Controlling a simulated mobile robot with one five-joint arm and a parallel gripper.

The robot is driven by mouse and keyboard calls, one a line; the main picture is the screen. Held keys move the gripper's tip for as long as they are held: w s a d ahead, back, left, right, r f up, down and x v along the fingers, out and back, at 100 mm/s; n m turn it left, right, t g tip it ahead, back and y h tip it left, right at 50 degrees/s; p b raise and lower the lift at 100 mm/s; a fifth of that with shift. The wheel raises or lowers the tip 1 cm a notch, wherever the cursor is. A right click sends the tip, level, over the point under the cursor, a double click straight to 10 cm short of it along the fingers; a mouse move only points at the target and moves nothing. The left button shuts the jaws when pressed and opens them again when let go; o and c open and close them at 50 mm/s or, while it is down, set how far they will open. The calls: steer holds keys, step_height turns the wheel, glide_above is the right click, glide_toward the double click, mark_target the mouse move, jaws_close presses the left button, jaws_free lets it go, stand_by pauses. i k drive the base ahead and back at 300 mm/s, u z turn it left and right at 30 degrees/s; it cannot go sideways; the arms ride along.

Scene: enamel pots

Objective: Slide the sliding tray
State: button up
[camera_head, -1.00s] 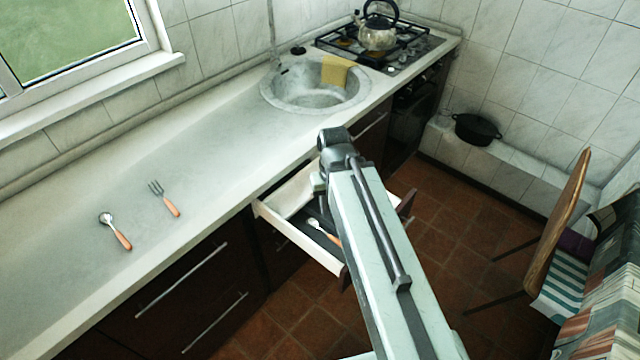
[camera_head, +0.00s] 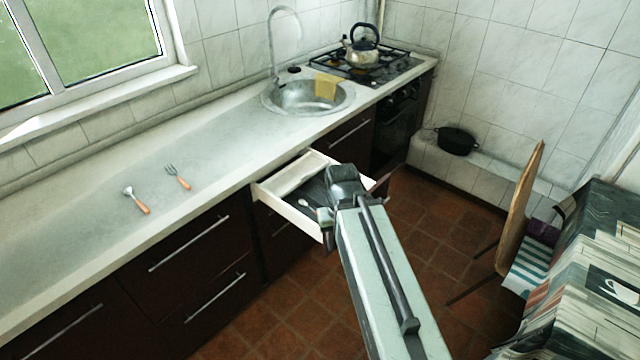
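An open drawer (camera_head: 276,205) with white walls sticks out from under the counter near the middle of the view. A pale tray-like surface (camera_head: 292,176) lies in its back left part; I cannot tell for sure that it is the sliding tray. In front of it the drawer floor is dark, and a spoon (camera_head: 304,203) lies there, partly hidden. My arm crosses over the drawer's right part. Part of my gripper (camera_head: 326,217) shows at the drawer's front edge. Its fingertips are hidden behind my arm, and I cannot tell whether it touches anything.
A spoon (camera_head: 136,200) and a fork (camera_head: 178,177) with orange handles lie on the counter (camera_head: 90,225). Beyond are a sink (camera_head: 290,100) and a stove with a kettle (camera_head: 362,50). A chair (camera_head: 520,215) and a table (camera_head: 590,260) stand at right. The floor between is clear.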

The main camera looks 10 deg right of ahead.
mark_target(289, 179)
steer(key=u, duration=0.15)
steer(key=i, duration=0.9)
steer(key=z, duration=0.05)
